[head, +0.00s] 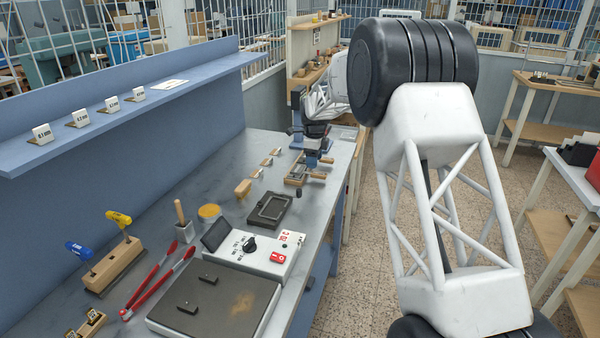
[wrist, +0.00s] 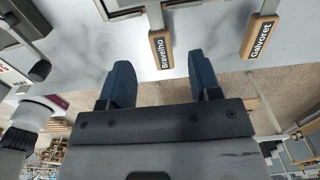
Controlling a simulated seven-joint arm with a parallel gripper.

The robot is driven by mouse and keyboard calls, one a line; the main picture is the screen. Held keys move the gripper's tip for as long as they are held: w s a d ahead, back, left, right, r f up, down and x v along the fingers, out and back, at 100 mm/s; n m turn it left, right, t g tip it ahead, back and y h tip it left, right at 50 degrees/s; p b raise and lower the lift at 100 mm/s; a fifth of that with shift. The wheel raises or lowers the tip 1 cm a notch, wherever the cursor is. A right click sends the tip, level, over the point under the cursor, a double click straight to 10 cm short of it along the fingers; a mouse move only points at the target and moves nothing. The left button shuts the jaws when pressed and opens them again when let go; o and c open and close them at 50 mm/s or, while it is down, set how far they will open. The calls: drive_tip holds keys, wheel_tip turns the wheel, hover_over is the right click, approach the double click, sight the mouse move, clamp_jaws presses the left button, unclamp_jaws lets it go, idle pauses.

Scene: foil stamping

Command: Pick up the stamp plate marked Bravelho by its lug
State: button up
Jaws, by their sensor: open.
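The plate marked Bravelho shows in the wrist view by its wooden lug (wrist: 161,50), which bears the name in white on a dark label. A metal part runs from it toward the top edge, partly cut off. My gripper (wrist: 160,82) has its two dark blue fingers apart, with nothing between them. The lug lies just ahead of the fingertips, roughly in line with the gap and apart from them in the picture. In the head view, small wooden lugs (head: 317,174) stick out near the bench's right edge; their names are unreadable there.
A similar wooden lug marked Galvoret (wrist: 260,36) lies to the right in the wrist view. A lever with a dark knob (wrist: 39,71) is at the left. The bench (head: 220,178) also bears a control box (head: 255,248), a dark tray (head: 269,209) and red tongs (head: 158,282).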

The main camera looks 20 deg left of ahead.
sight(314, 172)
drive_tip(key=shift+f, duration=0.15)
drive_tip(key=shift+f, duration=2.45)
drive_tip(key=shift+c, duration=0.4)
clamp_jaws()
